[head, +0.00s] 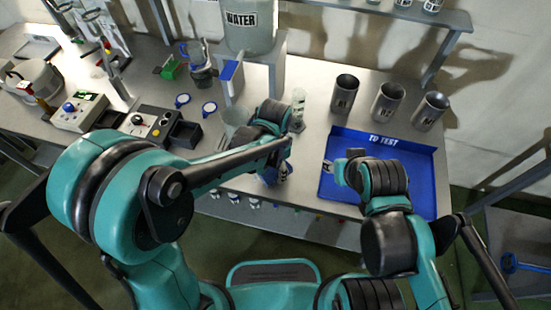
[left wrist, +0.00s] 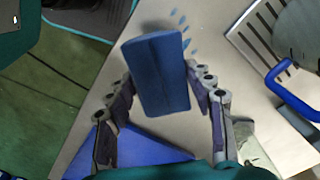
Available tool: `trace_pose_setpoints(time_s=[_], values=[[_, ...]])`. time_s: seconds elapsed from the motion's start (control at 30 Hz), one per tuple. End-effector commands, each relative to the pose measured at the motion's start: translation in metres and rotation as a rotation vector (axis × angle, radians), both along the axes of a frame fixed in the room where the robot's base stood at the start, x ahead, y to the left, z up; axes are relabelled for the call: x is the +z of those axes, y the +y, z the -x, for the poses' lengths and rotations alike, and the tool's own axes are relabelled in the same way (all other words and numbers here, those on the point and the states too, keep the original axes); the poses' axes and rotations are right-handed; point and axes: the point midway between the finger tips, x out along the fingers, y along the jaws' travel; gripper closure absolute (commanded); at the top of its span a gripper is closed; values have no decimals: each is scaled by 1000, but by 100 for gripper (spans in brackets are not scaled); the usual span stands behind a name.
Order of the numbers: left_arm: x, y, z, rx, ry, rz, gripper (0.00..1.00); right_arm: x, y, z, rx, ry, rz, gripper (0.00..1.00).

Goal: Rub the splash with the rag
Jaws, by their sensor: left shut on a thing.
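My left gripper (left wrist: 160,92) is shut on the rag (left wrist: 158,72), a dark blue, block-like cloth between its two fingers. Small blue drops of the splash (left wrist: 187,45) show on the grey table just beyond the rag's upper right edge. The rag hides any part of the splash under it, and I cannot tell whether it touches the table. In the head view my left gripper (head: 276,172) is at the table's front edge, mostly behind my forearm.
The blue tray (head: 411,155) marked "TO TEST" lies at the right of the table (head: 312,85). Several grey cups (head: 388,101) stand behind it. A water container (head: 248,27) is on a stand at the back. Two control boxes (head: 150,124) are on the left.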

Motion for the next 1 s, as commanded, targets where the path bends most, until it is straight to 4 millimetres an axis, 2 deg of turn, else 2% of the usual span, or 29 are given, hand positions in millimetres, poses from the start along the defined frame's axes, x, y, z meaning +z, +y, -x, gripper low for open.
trace_pose_setpoints(time_s=[0.03,0.43,1.0], values=[[8,0,-1,0,0,0,74,6,0,0,0,0,0,60],[42,-3,-7,6,0,0,74,31,0,0,0,0,0,60],[44,-3,-8,7,0,0,74,32,0,0,0,0,0,60]])
